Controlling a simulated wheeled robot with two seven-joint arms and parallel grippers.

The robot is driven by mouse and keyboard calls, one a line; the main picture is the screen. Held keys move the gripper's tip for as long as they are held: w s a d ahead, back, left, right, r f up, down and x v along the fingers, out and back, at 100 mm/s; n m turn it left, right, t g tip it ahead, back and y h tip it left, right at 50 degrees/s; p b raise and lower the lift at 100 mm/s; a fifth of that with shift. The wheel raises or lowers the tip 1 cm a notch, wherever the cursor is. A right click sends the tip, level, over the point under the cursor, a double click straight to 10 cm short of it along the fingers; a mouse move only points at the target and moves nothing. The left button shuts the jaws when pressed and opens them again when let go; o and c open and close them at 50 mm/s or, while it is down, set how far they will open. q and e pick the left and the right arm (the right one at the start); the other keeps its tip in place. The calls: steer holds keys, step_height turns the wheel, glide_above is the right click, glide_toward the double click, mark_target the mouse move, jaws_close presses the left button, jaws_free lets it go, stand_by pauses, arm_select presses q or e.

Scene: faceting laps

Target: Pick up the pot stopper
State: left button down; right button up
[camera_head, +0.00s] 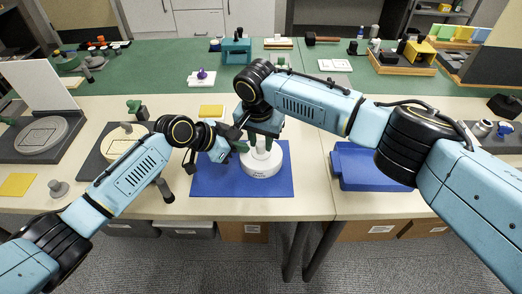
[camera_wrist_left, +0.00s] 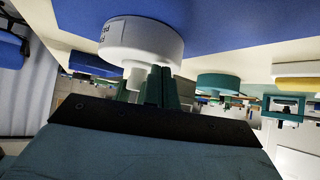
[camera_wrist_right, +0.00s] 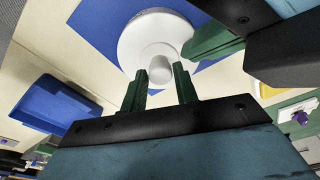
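A white round pot (camera_head: 264,188) stands upright on a blue mat (camera_head: 215,182). Its small white knob-like stopper (camera_head: 261,148) stands up from the top, partly hidden by my grippers. My right gripper (camera_head: 262,134) is above the pot. In the right wrist view its green fingers are open, with the stopper (camera_wrist_right: 161,70) showing between their tips; I cannot tell whether they touch it. My left gripper (camera_head: 242,146) is just left of the stopper.
A blue tray (camera_head: 365,170) is right of the mat. A yellow pad (camera_head: 211,111) lies behind the mat. A dark board with a pale disc (camera_head: 123,140) is to the left. The green rear table (camera_head: 170,72) carries several small items. My two grippers are very close together.

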mark_target(261, 144)
steer(key=shift+f, duration=0.2)
steer(key=c, duration=0.6)
step_height(261, 144, up, 10)
stand_by(0.3)
